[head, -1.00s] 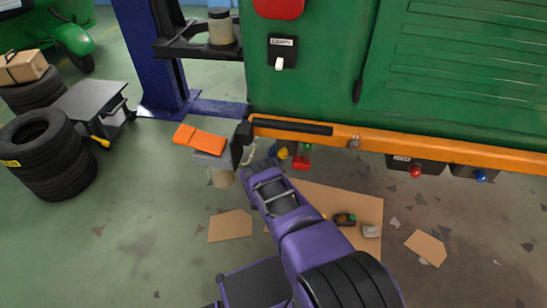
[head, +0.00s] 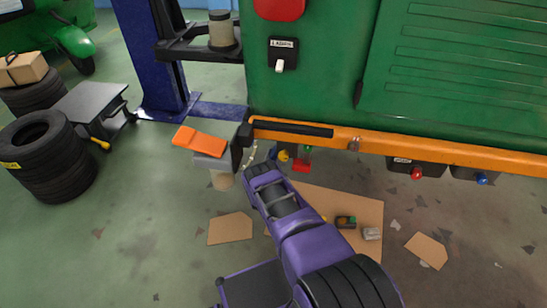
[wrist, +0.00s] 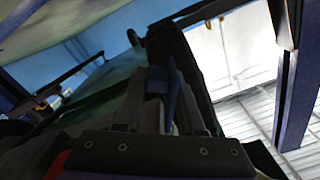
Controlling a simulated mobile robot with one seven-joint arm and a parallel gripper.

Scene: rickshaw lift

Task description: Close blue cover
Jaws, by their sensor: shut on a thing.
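My purple arm reaches under the orange bumper of the green vehicle. My gripper (wrist: 168,112) is at the far end of it, mostly hidden in the head view. In the wrist view the gripper is shut on a blue part (wrist: 172,88), which stands up between the fingers. I take it to be the blue cover, though its whole shape and how far it is closed are hidden. A small blue piece also shows at the arm's end in the head view (head: 272,153). A separate blue knob (head: 482,179) and a red knob (head: 416,174) sit below the bumper at right.
The orange bumper (head: 440,151) runs just above the arm. Yellow and red parts (head: 302,164) hang beside the arm's end. An orange flap (head: 200,141) is at left. Tyres (head: 45,155), a grey cart (head: 90,105) and a blue post (head: 165,60) stand further left. Cardboard (head: 340,205) lies below.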

